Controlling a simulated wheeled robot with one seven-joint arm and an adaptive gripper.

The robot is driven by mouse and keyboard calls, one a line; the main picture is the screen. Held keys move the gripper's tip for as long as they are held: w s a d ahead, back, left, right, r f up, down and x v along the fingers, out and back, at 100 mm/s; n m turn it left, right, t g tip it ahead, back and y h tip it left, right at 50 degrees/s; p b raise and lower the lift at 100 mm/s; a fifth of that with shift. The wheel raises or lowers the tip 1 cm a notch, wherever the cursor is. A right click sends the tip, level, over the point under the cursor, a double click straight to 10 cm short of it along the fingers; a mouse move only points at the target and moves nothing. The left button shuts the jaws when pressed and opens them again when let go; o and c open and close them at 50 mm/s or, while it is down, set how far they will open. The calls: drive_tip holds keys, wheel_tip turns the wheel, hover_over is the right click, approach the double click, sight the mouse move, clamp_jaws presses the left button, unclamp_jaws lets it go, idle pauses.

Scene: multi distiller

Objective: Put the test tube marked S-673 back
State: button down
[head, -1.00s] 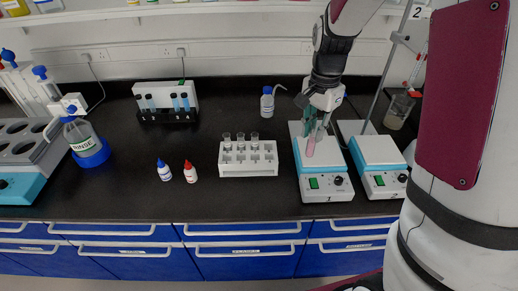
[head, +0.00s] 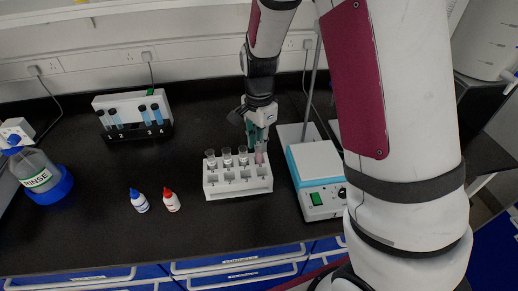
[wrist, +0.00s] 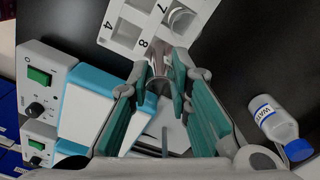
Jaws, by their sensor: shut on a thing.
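My gripper (head: 258,128) is shut on a test tube (head: 260,152) with a pinkish tint, held roughly upright at the right end of the white rack (head: 238,188). I cannot read a mark on this tube, and cannot tell whether its lower end is inside a hole. Several clear tubes (head: 227,158) stand in the rack's other back-row places. In the wrist view the gripper's green fingers (wrist: 160,78) close around the tube (wrist: 158,86), and the rack (wrist: 122,28) lies just beyond, with numbers 4, 7 and 8 visible.
A hotplate (head: 318,170) stands close right of the rack. A numbered rack of blue and grey tubes (head: 133,115) is back left. A water bottle (wrist: 276,122) shows beside the gripper in the wrist view.

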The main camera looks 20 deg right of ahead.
drive_tip(key=shift+f, duration=1.55)
drive_tip(key=shift+f, duration=0.15)
drive_tip(key=c, duration=1.5)
unclamp_jaws()
drive_tip(key=shift+o, duration=0.2)
